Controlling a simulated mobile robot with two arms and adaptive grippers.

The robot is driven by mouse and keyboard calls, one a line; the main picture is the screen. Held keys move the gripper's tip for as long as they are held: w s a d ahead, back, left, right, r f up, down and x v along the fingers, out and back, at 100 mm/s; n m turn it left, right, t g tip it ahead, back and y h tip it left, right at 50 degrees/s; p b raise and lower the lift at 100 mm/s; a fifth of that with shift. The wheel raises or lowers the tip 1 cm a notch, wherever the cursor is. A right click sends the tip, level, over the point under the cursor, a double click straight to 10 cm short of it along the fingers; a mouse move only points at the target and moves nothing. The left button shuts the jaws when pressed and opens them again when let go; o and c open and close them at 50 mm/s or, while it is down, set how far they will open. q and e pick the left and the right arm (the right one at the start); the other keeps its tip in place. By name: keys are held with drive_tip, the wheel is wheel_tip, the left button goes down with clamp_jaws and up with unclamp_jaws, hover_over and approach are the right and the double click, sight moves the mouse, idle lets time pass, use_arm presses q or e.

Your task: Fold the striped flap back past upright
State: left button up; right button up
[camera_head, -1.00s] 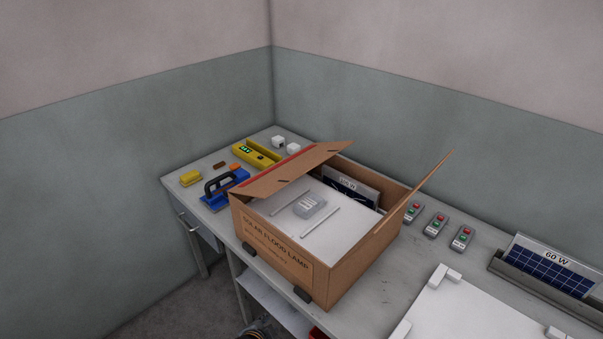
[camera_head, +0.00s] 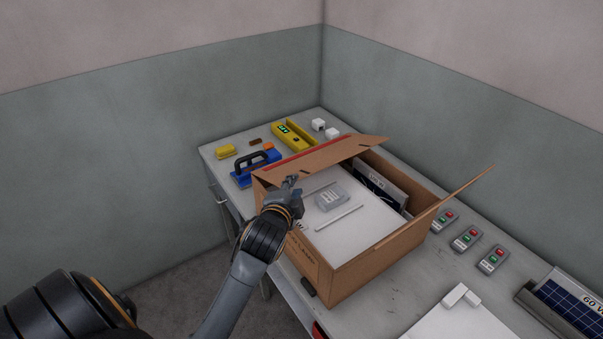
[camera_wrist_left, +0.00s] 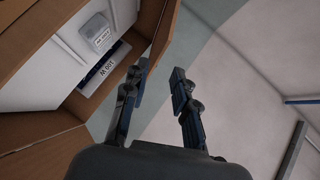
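The open cardboard box (camera_head: 375,268) stands on the bench. Its flap with a red stripe (camera_head: 300,155) is on the box's left side and leans inward over the opening, short of upright. My left gripper (camera_head: 291,181) is at the near end of this flap, by the box's near left corner. I cannot tell whether it touches the flap. My right gripper is not in view.
The opposite flap (camera_head: 465,190) leans outward to the right. A white panel (camera_head: 350,238) and a grey part (camera_head: 332,200) lie in the box. A blue tool with a black handle (camera_head: 256,168) and a yellow instrument (camera_head: 294,136) are behind the striped flap. Switch boxes (camera_head: 466,239) stand at right.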

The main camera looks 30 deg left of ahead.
sight(300, 178)
use_arm(q)
drive_tip(key=p+x, duration=0.1)
drive_tip(key=x, duration=0.6)
drive_tip(key=shift+w+f, duration=0.1)
drive_tip(key=shift+w, duration=0.25)
clamp_jaws()
